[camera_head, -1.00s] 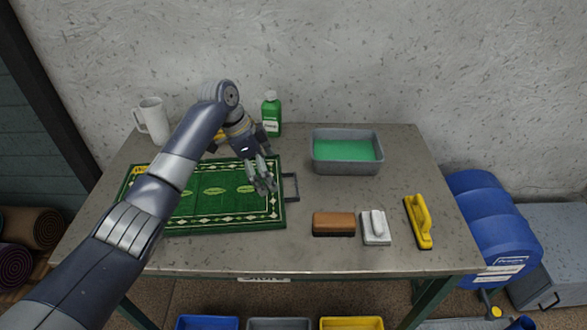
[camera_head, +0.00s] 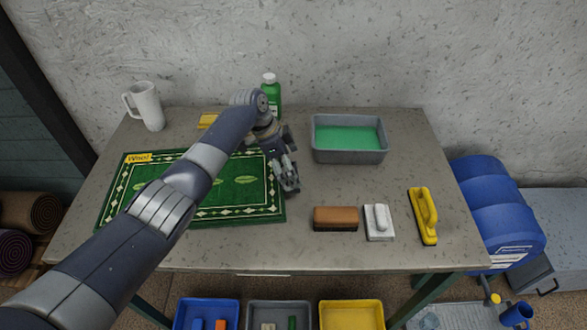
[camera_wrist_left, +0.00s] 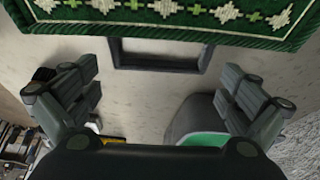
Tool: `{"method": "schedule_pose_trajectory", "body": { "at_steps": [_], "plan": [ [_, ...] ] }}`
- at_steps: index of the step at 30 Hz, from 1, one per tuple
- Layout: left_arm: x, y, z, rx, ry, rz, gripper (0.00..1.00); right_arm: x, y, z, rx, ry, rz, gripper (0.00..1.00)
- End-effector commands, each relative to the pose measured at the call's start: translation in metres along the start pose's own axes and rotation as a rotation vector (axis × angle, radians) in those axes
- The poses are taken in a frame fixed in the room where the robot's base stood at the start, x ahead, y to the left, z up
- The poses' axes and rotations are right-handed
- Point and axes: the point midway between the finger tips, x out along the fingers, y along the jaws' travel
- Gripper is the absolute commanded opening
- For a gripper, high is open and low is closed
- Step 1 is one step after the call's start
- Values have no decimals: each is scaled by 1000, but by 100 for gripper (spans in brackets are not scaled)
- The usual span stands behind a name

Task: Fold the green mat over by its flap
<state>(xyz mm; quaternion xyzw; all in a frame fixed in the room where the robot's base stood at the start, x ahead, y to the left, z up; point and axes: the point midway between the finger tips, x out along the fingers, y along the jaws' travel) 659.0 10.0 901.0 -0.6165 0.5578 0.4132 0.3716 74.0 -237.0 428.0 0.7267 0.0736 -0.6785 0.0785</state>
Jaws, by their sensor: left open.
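The green mat (camera_head: 225,212), patterned with a white border, lies flat on the table at the left. It also shows at the top of the left wrist view (camera_wrist_left: 175,32). Its flap, a dark grey rectangular loop (camera_wrist_left: 160,67), sticks out from the mat's edge in the left wrist view. In the head view my gripper hides most or all of that flap. My left gripper (camera_head: 289,186) is over the mat's right edge, fingers pointing down. In the left wrist view its fingers (camera_wrist_left: 158,85) are spread on both sides of the flap, with nothing between them. My right gripper is not in view.
A grey tub (camera_head: 348,155) of green liquid stands behind right. A brown brush (camera_head: 335,218), a white brush (camera_head: 379,223) and a yellow brush (camera_head: 423,215) lie to the right. A green bottle (camera_head: 270,92) and white mug (camera_head: 146,105) stand at the back.

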Motion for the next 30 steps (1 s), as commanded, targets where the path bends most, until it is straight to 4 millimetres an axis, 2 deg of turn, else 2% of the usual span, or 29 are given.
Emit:
{"method": "schedule_pose_trajectory", "body": {
  "at_steps": [6,15,16,21,23,30],
  "plan": [
    [16,0,0,1,-1,-1,100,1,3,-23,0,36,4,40],
    [18,0,0,1,0,-2,100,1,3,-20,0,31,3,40],
    [18,0,0,1,0,-2,98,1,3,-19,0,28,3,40],
    [18,0,0,1,-1,-2,59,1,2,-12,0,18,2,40],
    [18,0,0,1,-1,-2,48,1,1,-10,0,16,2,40],
    [9,-1,-2,-1,24,-3,48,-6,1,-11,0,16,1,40]
  ]
}}
